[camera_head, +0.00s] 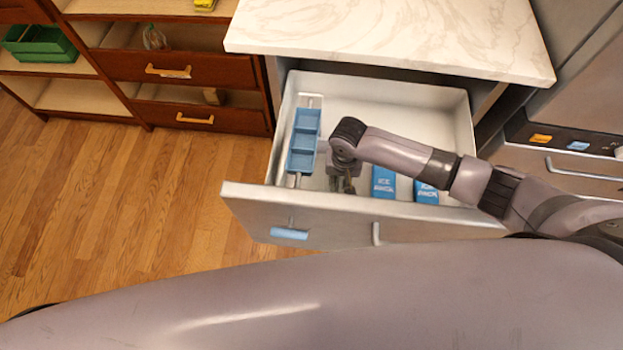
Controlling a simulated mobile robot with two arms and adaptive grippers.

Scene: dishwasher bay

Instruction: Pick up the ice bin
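A blue compartmented bin (303,139), the only thing here that looks like the ice bin, sits at the left side inside the open drawer (362,215). It lies along a pale metal rack. My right arm reaches into the drawer from the right. My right gripper (340,184) points down just right of the bin's near end. Its fingers are small and partly hidden by the wrist, so I cannot tell whether it is open or touches the bin. My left gripper is not in view.
Blue ice packs (383,182) lie on the drawer floor right of my gripper. A marble counter (390,35) overhangs the drawer's back. A wooden shelf unit (190,70) with a green crate (40,44) stands at left. The wood floor (130,210) is clear.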

